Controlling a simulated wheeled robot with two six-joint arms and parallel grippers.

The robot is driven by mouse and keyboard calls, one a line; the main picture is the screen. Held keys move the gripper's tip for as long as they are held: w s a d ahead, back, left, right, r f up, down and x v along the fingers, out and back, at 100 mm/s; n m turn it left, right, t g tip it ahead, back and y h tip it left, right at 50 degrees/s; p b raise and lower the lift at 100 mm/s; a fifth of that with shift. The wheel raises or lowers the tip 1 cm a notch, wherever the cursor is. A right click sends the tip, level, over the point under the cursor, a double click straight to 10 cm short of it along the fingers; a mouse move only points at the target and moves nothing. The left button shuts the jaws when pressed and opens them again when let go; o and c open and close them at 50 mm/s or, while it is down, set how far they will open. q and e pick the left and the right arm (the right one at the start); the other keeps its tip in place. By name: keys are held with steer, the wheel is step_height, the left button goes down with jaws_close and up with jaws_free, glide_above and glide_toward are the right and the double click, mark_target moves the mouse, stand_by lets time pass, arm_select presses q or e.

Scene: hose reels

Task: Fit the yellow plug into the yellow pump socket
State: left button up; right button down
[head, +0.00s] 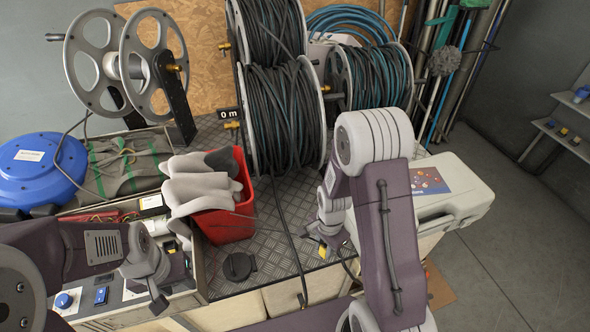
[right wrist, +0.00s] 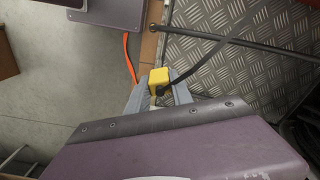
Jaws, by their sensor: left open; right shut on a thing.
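The yellow plug (right wrist: 158,77) is between the two grey fingertips of my right gripper (right wrist: 160,93) in the right wrist view. A dark cable runs from it to the upper right. In the head view my right gripper (head: 324,248) holds the plug (head: 322,252) over the front edge area of the metal-plate bench. My left gripper (head: 175,287) is open and empty, over the panel with a blue knob (head: 64,300) and a blue switch (head: 101,295) at lower left. I cannot make out the yellow pump socket; my left arm covers part of that panel.
A red bin (head: 226,222) with pale gloves stands between my grippers, with a black round cap (head: 239,266) in front. Hose reels (head: 283,120) stand behind. A white case (head: 455,190) is at right and a blue reel (head: 38,170) at left. A dark hose crosses the bench (head: 275,240).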

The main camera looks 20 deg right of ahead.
steer(key=w+a+r+n, duration=0.2)
steer(key=r+n, duration=0.6)
steer(key=n, duration=0.5)
steer(key=shift+w+r, duration=0.15)
steer(key=shift+w, duration=0.4)
